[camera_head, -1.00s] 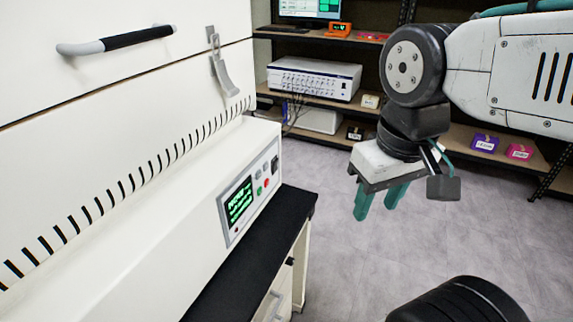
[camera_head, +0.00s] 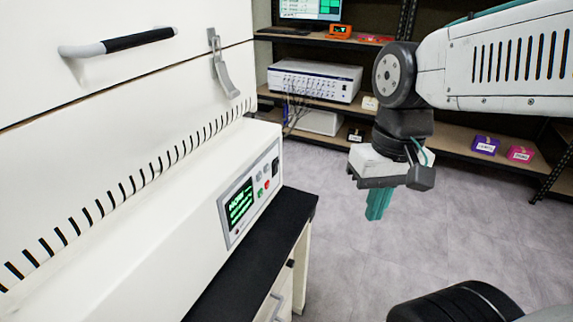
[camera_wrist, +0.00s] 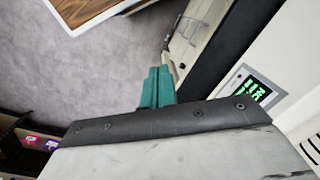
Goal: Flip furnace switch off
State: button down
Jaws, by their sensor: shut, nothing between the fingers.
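The white furnace (camera_head: 120,215) fills the left of the head view. Its control panel (camera_head: 250,190) has a lit green-text screen, small green and red buttons, and a dark switch (camera_head: 275,167) at the panel's right end. Which way the switch is set is too small to tell. My gripper (camera_head: 377,205) is shut and empty, its green fingers pointing down, in the air to the right of the panel and clear of it. In the wrist view the closed fingers (camera_wrist: 157,88) show at the middle, with the panel's screen (camera_wrist: 257,90) at the right.
The furnace stands on a black-topped bench (camera_head: 300,205). Shelves at the back hold a white instrument (camera_head: 314,80), a monitor (camera_head: 312,9) and small coloured boxes (camera_head: 486,145). Grey floor (camera_head: 350,255) is open below my gripper.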

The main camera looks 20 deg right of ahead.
jog(key=w+d+f+m+t+y, duration=0.2)
jog(key=w+m, duration=0.5)
jog(key=m, duration=0.1)
jog(key=w+d+f+m+t+y, duration=0.1)
jog(key=w+f+m+t+y, duration=0.1)
jog(key=w+m, duration=0.6)
jog(key=w+d+f+m+t+y, duration=0.2)
jog(key=w+m+t, duration=0.1)
jog(key=w+m, duration=0.4)
jog(key=shift+w+d+m+t, duration=0.3)
jog(key=shift+w+m+t, duration=0.1)
jog(key=shift+m, duration=0.8)
jog(key=shift+f, duration=0.1)
send_near(277, 168)
jog(key=x, duration=0.5)
jog(key=shift+s+d+f, duration=0.1)
jog(key=shift+d+f, duration=0.05)
jog(key=shift+f, duration=0.3)
jog(key=shift+w+a+r, duration=0.1)
jog(key=shift+w+a, duration=0.2)
jog(key=shift+w, duration=0.1)
